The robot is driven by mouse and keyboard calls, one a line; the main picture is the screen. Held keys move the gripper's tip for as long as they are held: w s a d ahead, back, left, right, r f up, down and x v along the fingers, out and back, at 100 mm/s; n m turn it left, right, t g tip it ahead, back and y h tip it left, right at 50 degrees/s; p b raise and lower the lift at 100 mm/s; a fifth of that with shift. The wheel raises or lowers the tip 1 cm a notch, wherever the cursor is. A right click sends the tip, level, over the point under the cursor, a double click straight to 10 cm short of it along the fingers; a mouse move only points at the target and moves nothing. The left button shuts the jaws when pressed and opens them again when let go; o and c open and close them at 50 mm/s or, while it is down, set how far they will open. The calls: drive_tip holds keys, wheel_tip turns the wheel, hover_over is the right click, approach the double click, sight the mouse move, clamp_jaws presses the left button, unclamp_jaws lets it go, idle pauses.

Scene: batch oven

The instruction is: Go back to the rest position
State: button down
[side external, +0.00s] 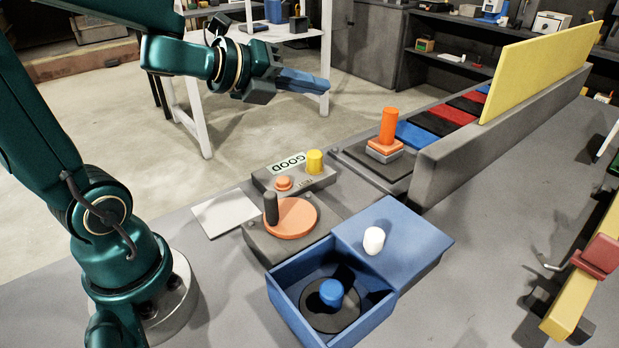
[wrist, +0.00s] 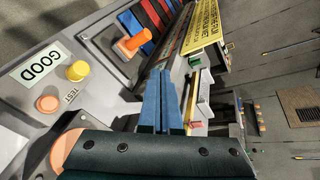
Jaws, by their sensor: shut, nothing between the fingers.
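My gripper (side external: 303,81) is raised in the air at the upper middle of the side view, past the far edge of the table, with its blue fingers pointing right. The fingers are shut with nothing between them and touch no object. In the wrist view the shut fingers (wrist: 171,100) show in the middle, over the distant workbench. My teal arm reaches in from the left in the side view.
An open blue box (side external: 290,312) holds a blue knob on a dark disc. A white piece (side external: 374,240) stands on its blue lid (side external: 415,232). An orange cylinder (side external: 388,126) stands before the coloured strips. A test box (side external: 262,178) has a yellow knob. Air around my gripper looks clear.

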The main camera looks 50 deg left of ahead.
drive_tip(key=s+d+f+n+g, duration=0.3)
drive_tip(key=s+n, duration=0.5)
drive_tip(key=n, duration=0.5)
drive_tip(key=s+d+f+n+g+y, duration=0.1)
drive_tip(key=s+d+f+n+g, duration=0.2)
drive_tip(key=n, duration=1)
drive_tip(key=s+g, duration=0.2)
drive_tip(key=s, duration=0.3)
drive_tip(key=shift+s+d+f, duration=0.15)
drive_tip(key=shift+s+d, duration=0.15)
drive_tip(key=shift+s, duration=0.1)
